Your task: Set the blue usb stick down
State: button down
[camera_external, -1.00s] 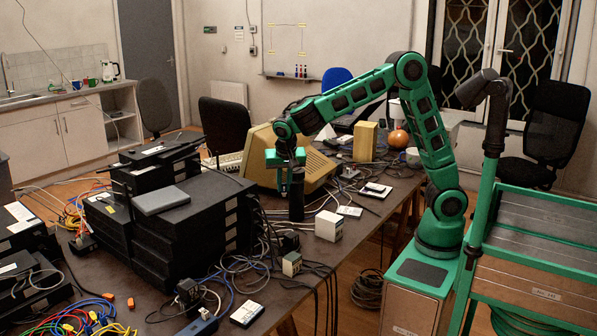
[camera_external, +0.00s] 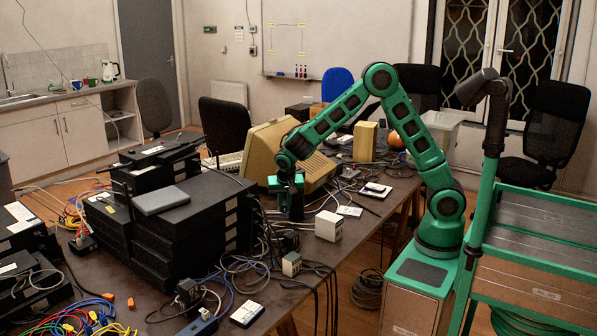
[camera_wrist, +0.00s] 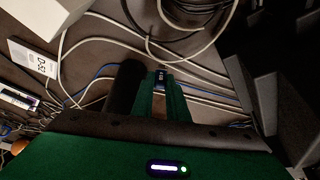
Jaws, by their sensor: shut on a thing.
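The blue usb stick (camera_wrist: 160,78) shows in the wrist view between the tips of my gripper (camera_wrist: 160,88), which is shut on it. Only its dark blue end shows there; the rest is hidden by the fingers. In the external view my gripper (camera_external: 285,190) is low over the table (camera_external: 345,232), to the right of the stacked black boxes. The stick cannot be made out in that view. I cannot tell whether the stick touches the tabletop.
A dark upright cylinder (camera_external: 297,208) stands close beside my gripper. A beige monitor (camera_external: 268,148) is behind it, black stacked boxes (camera_external: 190,235) to the left, a white cube (camera_external: 328,226) to the front right. Loose cables (camera_wrist: 95,45) lie around and under the fingers.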

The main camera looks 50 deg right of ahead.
aim_at(285, 213)
jog(key=shift+w+d+f, duration=0.3)
jog(key=shift+d, duration=0.05)
jog(key=shift+f, duration=1.95)
jog(key=c, duration=1.7)
grip_release()
jog(key=shift+f, duration=0.1)
jog(key=shift+c, duration=0.2)
jog(key=v, duration=1.2)
